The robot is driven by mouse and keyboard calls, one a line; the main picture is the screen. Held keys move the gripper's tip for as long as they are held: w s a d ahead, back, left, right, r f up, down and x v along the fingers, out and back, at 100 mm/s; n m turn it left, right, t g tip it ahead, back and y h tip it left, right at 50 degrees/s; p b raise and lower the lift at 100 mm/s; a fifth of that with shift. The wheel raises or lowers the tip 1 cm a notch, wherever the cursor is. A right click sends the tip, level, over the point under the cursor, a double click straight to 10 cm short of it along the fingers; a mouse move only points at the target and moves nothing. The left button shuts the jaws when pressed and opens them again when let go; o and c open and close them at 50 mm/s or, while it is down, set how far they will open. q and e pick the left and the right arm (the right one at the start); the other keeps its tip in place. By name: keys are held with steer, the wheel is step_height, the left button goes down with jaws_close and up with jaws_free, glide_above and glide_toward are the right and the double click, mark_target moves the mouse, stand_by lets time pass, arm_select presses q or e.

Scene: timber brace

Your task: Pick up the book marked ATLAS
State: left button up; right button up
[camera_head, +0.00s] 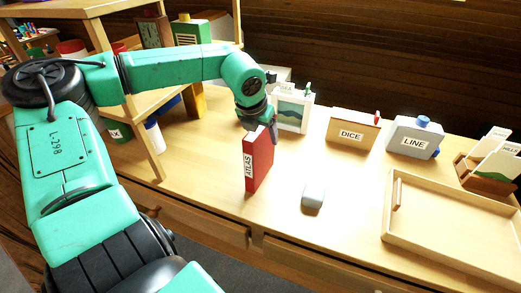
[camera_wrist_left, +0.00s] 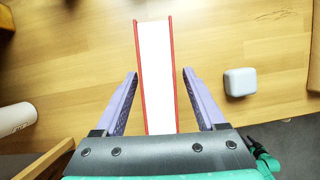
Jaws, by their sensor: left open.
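The red book marked ATLAS (camera_head: 259,163) stands upright on the wooden table, its labelled spine facing me in the head view. In the left wrist view the book (camera_wrist_left: 157,75) is seen from above, with white page edges between two red covers. My left gripper (camera_head: 257,122) is over the top of the book in the head view. In the left wrist view its two purple fingers (camera_wrist_left: 160,72) are spread, one on each side of the book, with a gap on both sides. Its fingertips are hard to make out in the head view.
A grey rounded block (camera_head: 313,196) lies right of the book. Behind stand a picture card (camera_head: 292,112), a DICE box (camera_head: 352,130) and a LINE case (camera_head: 414,136). An empty wooden tray (camera_head: 450,225) is at right, a shelf (camera_head: 150,140) at left.

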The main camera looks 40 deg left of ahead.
arm_select(q)
jaws_close()
stand_by(1.6)
